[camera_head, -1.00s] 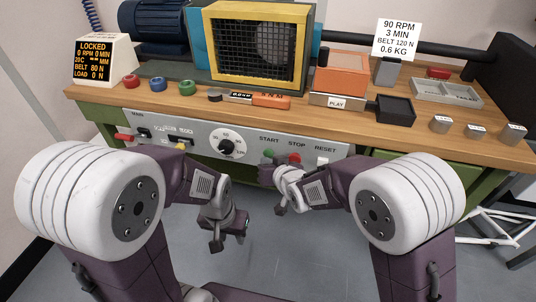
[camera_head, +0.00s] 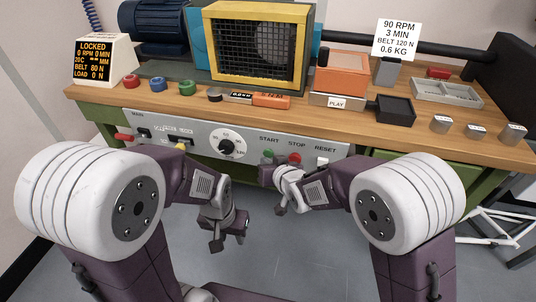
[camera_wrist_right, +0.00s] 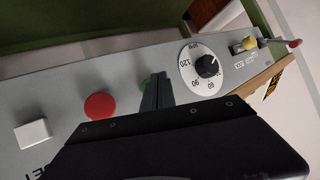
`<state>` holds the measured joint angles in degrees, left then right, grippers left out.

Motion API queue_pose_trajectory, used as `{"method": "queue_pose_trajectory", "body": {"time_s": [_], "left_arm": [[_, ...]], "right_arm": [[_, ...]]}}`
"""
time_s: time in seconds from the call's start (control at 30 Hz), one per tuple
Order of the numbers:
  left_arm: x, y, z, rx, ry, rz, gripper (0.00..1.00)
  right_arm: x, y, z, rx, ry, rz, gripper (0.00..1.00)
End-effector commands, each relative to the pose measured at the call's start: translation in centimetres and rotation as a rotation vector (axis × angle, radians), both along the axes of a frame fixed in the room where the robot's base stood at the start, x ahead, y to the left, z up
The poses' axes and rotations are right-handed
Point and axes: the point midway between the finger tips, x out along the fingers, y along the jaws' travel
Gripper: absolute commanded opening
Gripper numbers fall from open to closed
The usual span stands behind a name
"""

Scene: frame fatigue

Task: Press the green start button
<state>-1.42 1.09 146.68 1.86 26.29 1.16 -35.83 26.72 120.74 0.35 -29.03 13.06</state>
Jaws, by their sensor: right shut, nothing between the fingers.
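The green start button (camera_head: 268,154) is on the grey control panel under the START label, left of the red stop button (camera_head: 295,158). In the right wrist view, a sliver of the green button (camera_wrist_right: 146,86) shows beside my right fingertips, which hide the rest. My right gripper (camera_wrist_right: 160,78) is shut and empty, its fingers pointing at the panel by the button. I cannot tell whether they touch it. In the head view my right gripper (camera_head: 267,166) is just below the button. My left gripper (camera_head: 226,240) hangs low in front of the bench, and its jaw opening is unclear.
The panel also holds a dial (camera_head: 227,147), a white reset button (camera_head: 322,162) and a yellow switch (camera_head: 181,146). The red stop button (camera_wrist_right: 100,106) is close to my right fingers. A display box (camera_head: 104,61) on the bench reads LOCKED.

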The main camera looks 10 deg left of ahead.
Motion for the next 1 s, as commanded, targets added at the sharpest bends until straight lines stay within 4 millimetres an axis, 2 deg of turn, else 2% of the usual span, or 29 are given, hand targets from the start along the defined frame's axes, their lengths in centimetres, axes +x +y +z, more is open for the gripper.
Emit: {"method": "queue_pose_trajectory", "body": {"time_s": [0.67,1.0], "left_arm": [[0.0,0.0,0.01,0.0,0.0,0.0,0.36],[0.0,0.0,0.1,0.0,0.0,0.0,0.36]], "right_arm": [[0.03,-0.01,0.0,0.0,0.0,0.0,0.0],[0.86,-0.02,0.03,0.0,0.0,0.0,0.0]]}}
